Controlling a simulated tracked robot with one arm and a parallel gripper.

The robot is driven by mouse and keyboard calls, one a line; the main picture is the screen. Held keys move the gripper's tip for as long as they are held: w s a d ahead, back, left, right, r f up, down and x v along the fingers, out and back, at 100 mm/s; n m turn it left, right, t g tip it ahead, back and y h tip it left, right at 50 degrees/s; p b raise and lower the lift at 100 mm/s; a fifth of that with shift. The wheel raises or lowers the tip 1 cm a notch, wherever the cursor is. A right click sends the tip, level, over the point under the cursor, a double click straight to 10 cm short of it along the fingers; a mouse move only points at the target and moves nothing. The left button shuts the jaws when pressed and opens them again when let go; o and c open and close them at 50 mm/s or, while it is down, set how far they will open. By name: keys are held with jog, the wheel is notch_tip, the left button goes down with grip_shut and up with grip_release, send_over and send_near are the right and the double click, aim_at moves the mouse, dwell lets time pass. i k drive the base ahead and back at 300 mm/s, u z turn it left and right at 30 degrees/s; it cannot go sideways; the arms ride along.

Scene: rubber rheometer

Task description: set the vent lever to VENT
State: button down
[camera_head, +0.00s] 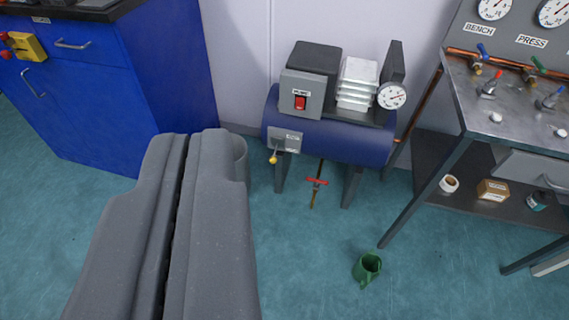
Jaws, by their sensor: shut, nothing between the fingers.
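My gripper (188,140) fills the lower left, its two grey fingers shut together with only a dark seam between them. It is empty. A small lever with a yellow knob (273,159) sits at the left front of a blue tank (345,142), under a small grey label plate (288,140). The lever hangs down, its knob tilted slightly left. The label is too small to read, so I cannot tell whether this is the vent lever or its setting. The fingertips show left of the knob, apart from it in the picture.
A red-handled valve (316,181) hangs under the tank. A switch box (300,98) and gauge (391,96) are on top. A metal bench (475,115) with several small valves stands right. A green mug (367,268) is on the floor. A blue cabinet (110,100) stands left.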

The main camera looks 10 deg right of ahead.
aim_at(273, 160)
jog(key=z, duration=0.25)
jog(key=i, duration=1)
jog(key=u, duration=0.05)
